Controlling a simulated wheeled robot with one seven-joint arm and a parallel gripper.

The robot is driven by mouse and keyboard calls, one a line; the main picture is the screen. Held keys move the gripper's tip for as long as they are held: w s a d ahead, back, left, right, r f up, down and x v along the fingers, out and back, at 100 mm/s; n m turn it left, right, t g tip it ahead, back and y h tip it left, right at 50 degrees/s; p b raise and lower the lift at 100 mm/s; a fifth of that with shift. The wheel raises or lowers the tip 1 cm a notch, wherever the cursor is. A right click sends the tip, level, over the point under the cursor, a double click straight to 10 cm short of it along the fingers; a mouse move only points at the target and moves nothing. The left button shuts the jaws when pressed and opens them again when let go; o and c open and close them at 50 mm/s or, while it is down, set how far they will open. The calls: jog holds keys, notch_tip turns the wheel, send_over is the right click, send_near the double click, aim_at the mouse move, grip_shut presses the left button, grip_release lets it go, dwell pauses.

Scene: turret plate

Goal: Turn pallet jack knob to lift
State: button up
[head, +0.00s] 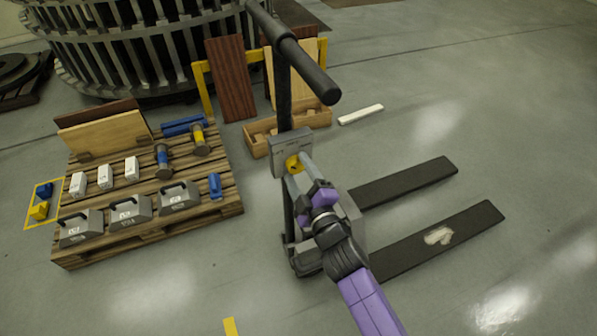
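The pallet jack has a grey control box (291,143) on its mast. A round yellow knob (294,164) with a dark mark sits on the box's front face. My gripper (298,172) reaches up from the lower right to the knob. I cannot tell whether either finger touches the knob. The jack's two dark forks (405,183) lie low over the floor to the right. The black handle bar (305,60) is above the box.
A wooden pallet (225,205) at left carries several grey weights (130,208), white blocks, blue and yellow tools and boards. A wooden crate (258,143) and a yellow rack (205,90) with panels stand behind the jack. A white bar (361,115) lies on the floor.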

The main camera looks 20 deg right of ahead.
jog(key=shift+s, duration=0.1)
jog(key=s+b, duration=0.1)
jog(key=s, duration=0.6)
jog(key=shift+s, duration=0.3)
dwell(0.5)
